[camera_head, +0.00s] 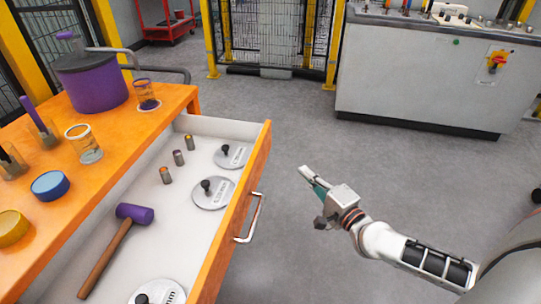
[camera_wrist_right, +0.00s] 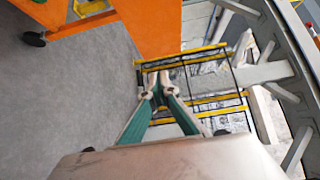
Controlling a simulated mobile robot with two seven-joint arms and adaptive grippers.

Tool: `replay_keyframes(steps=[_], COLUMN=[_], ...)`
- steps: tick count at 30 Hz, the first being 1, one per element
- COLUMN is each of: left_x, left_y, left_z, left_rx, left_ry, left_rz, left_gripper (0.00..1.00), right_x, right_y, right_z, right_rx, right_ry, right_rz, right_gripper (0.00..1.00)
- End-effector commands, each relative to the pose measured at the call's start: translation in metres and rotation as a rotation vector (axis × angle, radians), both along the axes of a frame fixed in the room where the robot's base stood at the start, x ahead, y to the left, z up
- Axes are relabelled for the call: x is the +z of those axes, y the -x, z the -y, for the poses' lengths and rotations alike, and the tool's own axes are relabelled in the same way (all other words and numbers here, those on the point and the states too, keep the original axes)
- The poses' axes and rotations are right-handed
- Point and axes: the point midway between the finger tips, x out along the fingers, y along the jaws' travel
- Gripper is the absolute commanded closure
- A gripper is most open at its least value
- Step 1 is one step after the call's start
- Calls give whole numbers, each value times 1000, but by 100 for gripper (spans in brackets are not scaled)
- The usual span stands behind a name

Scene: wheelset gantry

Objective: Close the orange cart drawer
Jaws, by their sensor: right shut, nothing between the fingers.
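The orange cart (camera_head: 110,140) stands at the left in the head view. Its drawer (camera_head: 225,250) is pulled out, with an orange front and a silver bar handle (camera_head: 250,218) facing right. Inside the drawer lie a purple-headed mallet (camera_head: 134,214), several round metal discs with black knobs (camera_head: 213,192) and several small cylinders (camera_head: 165,175). My right gripper (camera_head: 303,171) is to the right of the drawer front, apart from the handle, shut and empty. In the right wrist view its fingers (camera_wrist_right: 158,84) meet at the tips, with orange cart panels (camera_wrist_right: 150,28) beyond. My left gripper is not in view.
On the cart top stand a purple pot (camera_head: 92,82), glass jars (camera_head: 84,143) and a blue-lidded dish (camera_head: 50,186). A grey control cabinet (camera_head: 430,75) stands at the back right. A yellow-framed fence (camera_head: 270,40) and red trolley (camera_head: 167,22) are behind. Grey floor is free between.

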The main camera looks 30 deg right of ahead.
Motion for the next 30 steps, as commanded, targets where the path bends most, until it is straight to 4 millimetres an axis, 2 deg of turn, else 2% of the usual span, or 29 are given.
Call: replay_keyframes(steps=[5, 21, 24, 30], left_x=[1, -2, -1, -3], left_y=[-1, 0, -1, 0], left_z=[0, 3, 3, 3], left_rx=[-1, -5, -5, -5], left_ry=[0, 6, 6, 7], left_rz=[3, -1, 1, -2], left_gripper=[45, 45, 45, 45], right_x=[4, 1, 2, 2], right_y=[-16, -101, -110, -122], right_z=[0, -8, -22, -35], right_rx=[-2, 0, 1, 1], right_ry=[-2, -1, -3, 0], right_rz=[6, 2, 3, 2], right_gripper=[100, 100, 100, 100])
